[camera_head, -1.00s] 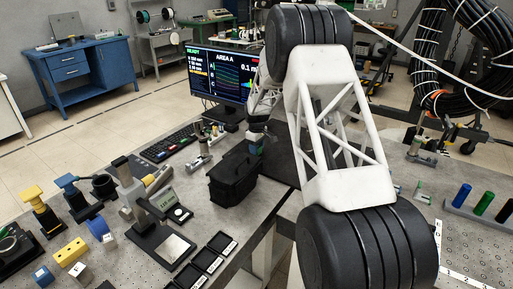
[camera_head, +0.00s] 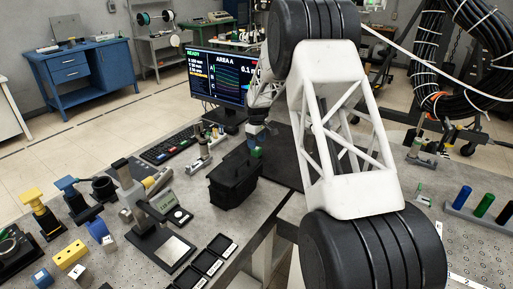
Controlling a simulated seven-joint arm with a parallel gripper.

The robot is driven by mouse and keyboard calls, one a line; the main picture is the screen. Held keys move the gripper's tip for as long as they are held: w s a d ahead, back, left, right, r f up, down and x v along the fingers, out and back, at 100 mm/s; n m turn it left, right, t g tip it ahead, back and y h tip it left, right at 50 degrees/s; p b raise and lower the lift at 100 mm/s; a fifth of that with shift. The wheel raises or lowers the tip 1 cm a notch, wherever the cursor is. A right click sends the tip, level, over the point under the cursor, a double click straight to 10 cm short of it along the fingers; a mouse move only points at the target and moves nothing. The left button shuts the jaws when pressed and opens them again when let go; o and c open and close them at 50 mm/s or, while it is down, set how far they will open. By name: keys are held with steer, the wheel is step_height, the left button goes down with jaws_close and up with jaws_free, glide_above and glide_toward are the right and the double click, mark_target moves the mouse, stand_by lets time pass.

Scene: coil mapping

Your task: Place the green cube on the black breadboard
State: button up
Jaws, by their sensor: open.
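A small green block (camera_head: 257,152), likely the green cube, shows at the right end of a black bag-like case (camera_head: 232,183). I cannot tell whether it rests on the case or behind it. My gripper (camera_head: 257,143) is just above the green block, small and partly hidden by my arm. It is open; the gap between fingers and block is too small to judge. A flat black plate (camera_head: 284,162), likely the black breadboard, lies right of the case, partly hidden behind my arm.
A monitor (camera_head: 217,77) and a keyboard (camera_head: 168,146) stand behind the case. A grey scale-like instrument (camera_head: 160,250) and small black trays (camera_head: 208,264) are in front. A rack with coloured cylinders (camera_head: 480,212) is at the right.

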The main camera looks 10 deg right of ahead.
step_height(320, 180, up, 8)
steer(key=shift+f, duration=0.15)
stand_by(0.6)
steer(key=s+a+r+m, duration=0.1)
steer(key=s+r+m, duration=0.1)
steer(key=s+r, duration=0.6)
steer(key=s+r+m+t, duration=0.1)
steer(key=s+r, duration=0.3)
steer(key=s, duration=0.9)
steer(key=s+a+r+m, duration=0.1)
steer(key=s+r+m, duration=0.1)
steer(key=s+r, duration=0.6)
steer(key=s+f+m, duration=0.2)
steer(key=s, duration=1.6)
steer(key=s+f+m+t, duration=0.1)
steer(key=s+f+m, duration=0.1)
steer(key=s, duration=1.6)
steer(key=shift+a+f+t, duration=0.3)
steer(key=shift+a+f, duration=0.1)
steer(key=shift+f, duration=0.25)
